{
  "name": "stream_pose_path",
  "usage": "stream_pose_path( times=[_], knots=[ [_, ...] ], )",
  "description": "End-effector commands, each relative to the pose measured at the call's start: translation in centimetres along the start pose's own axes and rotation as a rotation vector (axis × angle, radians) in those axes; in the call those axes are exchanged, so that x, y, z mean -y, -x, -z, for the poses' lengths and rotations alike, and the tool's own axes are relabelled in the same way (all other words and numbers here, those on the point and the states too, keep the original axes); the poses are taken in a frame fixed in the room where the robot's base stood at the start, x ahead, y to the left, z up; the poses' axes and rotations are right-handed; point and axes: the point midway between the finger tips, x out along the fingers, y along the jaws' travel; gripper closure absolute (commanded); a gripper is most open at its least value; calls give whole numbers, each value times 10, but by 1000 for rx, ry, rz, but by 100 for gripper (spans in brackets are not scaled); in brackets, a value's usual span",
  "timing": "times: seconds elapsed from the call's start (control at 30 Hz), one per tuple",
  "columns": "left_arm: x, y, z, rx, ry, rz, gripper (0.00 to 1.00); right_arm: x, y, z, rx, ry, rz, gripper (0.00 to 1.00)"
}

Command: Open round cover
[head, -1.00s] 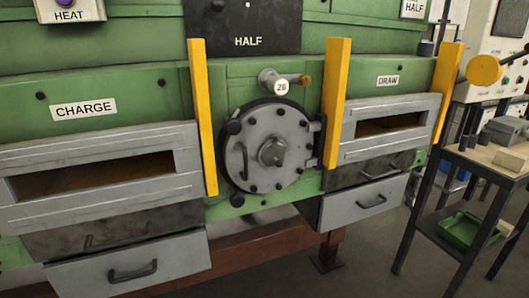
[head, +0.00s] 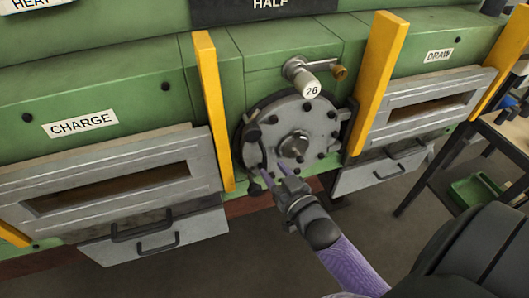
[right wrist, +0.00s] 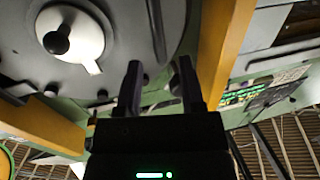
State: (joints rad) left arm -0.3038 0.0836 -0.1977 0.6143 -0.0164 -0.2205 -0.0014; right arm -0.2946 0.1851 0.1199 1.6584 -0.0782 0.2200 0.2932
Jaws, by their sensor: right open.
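The round cover (head: 318,112) is a grey bolted disc with a central hub (head: 295,145), on the front of the green furnace. It looks closed. A dark bar handle (head: 262,156) stands on its left part. My right gripper (head: 276,170) is open in front of the cover's lower left, close to the handle's lower end. I cannot tell whether it touches the handle. In the right wrist view its two dark fingers (right wrist: 159,82) are apart with nothing seen gripped, and the grey cover (right wrist: 118,35) fills the upper left. My left gripper is out of view.
Yellow posts stand left (head: 213,110) and right (head: 378,85) of the cover. A white knob marked 26 (head: 311,89) juts out above it. Charge (head: 115,185) and draw (head: 425,103) openings flank it. A table with a green bin (head: 478,190) is at right.

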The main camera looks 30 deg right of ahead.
Motion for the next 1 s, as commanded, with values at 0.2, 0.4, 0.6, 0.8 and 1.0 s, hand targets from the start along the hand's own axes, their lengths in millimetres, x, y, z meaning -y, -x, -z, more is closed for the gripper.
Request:
stream_pose_path(
  times=[0.2,0.4,0.6,0.8,1.0],
  knots=[
    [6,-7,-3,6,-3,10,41,0,-38,-2,1,1,0,50],
    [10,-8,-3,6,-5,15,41,0,-48,-1,4,1,0,50],
    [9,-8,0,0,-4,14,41,0,-47,-1,4,1,0,57],
    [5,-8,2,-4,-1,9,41,0,-47,-1,4,1,0,99],
    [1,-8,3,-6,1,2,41,0,-47,-1,4,1,0,100]
  ],
)
